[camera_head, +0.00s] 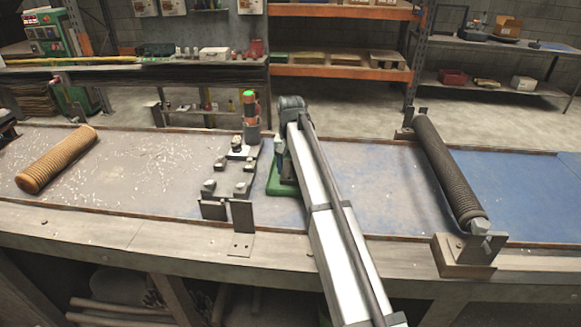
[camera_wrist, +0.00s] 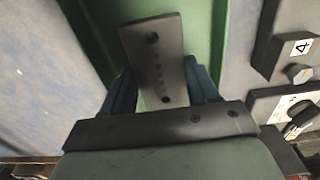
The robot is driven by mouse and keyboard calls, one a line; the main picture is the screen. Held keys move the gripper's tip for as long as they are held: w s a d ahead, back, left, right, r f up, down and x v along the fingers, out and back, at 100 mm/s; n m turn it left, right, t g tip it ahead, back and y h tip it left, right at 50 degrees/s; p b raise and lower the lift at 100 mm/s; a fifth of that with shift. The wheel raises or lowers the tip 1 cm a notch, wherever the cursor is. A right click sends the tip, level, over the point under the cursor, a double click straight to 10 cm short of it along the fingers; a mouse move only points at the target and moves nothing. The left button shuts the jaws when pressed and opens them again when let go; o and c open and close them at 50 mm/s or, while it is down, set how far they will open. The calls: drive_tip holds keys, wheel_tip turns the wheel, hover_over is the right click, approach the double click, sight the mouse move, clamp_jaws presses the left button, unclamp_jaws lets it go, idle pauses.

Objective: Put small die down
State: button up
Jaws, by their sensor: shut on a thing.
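The small die (camera_wrist: 152,50) is a dark grey flat plate with a large hole near one end and a line of small holes. In the wrist view my gripper (camera_wrist: 160,84) is shut on it, with a blue finger on each side. The die lies over a green surface (camera_wrist: 209,40), part of the green tray or stand (camera_head: 276,184) on the bench in the head view. I cannot tell whether the die touches the green surface. In the head view my arm hides most of the gripper and the die.
Left of the green piece stands a fixture with grey blocks (camera_head: 228,180); a block marked 4 (camera_wrist: 292,46) shows close by in the wrist view. A signal light (camera_head: 249,105) glows green behind. A brown ribbed roll (camera_head: 56,160) lies far left. A ribbed roller (camera_head: 446,168) spans the bench at right.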

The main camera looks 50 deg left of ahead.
sight(291, 170)
drive_tip(key=shift+f, duration=0.1)
drive_tip(key=o, duration=1.5)
drive_tip(key=shift+o, duration=0.2)
wheel_tip(291, 170, up, 12)
